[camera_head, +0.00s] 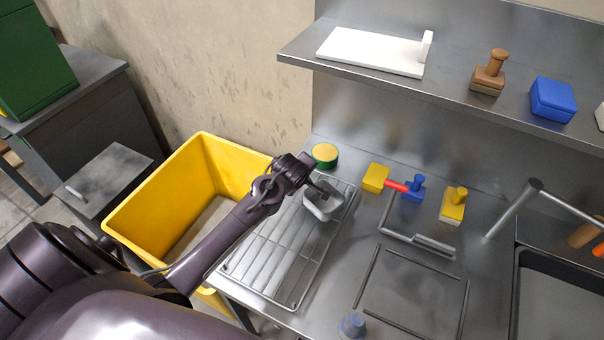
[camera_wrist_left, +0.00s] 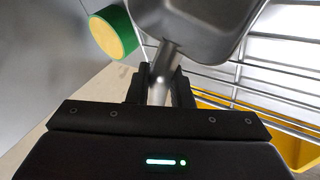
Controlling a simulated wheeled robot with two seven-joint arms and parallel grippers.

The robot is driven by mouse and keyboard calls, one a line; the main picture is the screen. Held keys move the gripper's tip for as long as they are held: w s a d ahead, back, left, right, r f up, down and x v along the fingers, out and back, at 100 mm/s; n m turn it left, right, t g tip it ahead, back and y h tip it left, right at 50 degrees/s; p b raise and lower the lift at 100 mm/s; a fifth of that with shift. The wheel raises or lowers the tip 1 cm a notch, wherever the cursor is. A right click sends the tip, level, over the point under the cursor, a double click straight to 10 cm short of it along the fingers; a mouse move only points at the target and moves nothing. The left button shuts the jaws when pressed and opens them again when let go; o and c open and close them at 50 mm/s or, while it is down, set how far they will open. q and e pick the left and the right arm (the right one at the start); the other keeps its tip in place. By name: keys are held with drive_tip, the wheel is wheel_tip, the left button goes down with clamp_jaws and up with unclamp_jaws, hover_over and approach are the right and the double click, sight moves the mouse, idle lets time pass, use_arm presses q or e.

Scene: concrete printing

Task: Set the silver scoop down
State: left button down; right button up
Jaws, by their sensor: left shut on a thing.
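The silver scoop (camera_head: 322,203) is over the far end of the wire rack (camera_head: 262,253) on the steel counter. My left gripper (camera_head: 312,187) is shut on its handle. In the left wrist view the handle (camera_wrist_left: 165,65) runs between the jaws (camera_wrist_left: 160,88), and the scoop's grey pan (camera_wrist_left: 195,28) lies beyond the fingertips. The rack's bars (camera_wrist_left: 285,60) show beside and behind the pan. I cannot tell whether the scoop touches the rack. My right gripper is not in view.
A green and yellow round item (camera_head: 325,155) stands close to the scoop. A yellow bin (camera_head: 150,195) is left of the rack. Yellow and blue tools (camera_head: 376,178) and a bent metal bar (camera_head: 418,240) lie to the right. A sink (camera_head: 560,290) is at far right.

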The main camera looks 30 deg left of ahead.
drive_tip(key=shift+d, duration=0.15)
use_arm(q)
drive_tip(key=c, duration=1.3)
unclamp_jaws()
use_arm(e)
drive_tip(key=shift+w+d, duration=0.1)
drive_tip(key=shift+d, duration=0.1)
use_arm(q)
drive_tip(key=b+v, duration=0.1)
drive_tip(key=v, duration=1.1)
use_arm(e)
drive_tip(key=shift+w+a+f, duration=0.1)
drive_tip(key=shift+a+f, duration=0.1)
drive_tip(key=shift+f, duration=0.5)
